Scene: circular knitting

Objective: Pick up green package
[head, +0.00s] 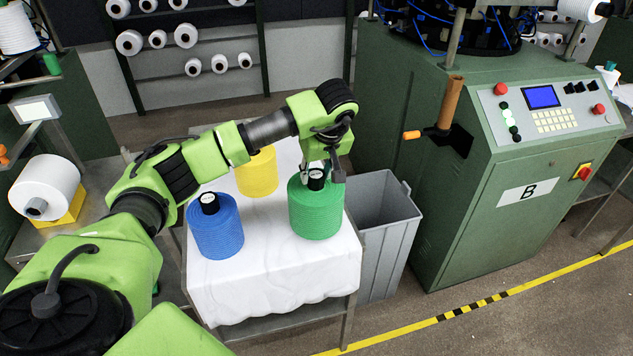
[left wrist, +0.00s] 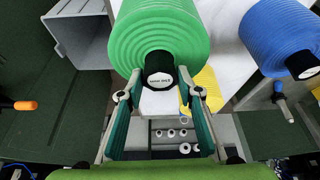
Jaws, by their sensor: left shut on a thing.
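The green package (head: 316,213) is a ribbed cone of yarn with a black core top, on the right part of the white-covered table (head: 270,290) in the head view. In the left wrist view the green package (left wrist: 157,38) fills the top middle. My left gripper (head: 322,172) reaches down from above, and its fingers are shut on the black core top of the green package. In the left wrist view the two fingers of my left gripper (left wrist: 160,85) stand on either side of that top. The package looks upright. Whether it touches the table is hard to tell. My right gripper is not in view.
A blue package (head: 216,232) stands to the left and a yellow package (head: 257,173) behind, partly hidden by my arm. A grey bin (head: 385,225) stands right beside the table. A green machine (head: 480,190) marked B with an orange handle is farther right.

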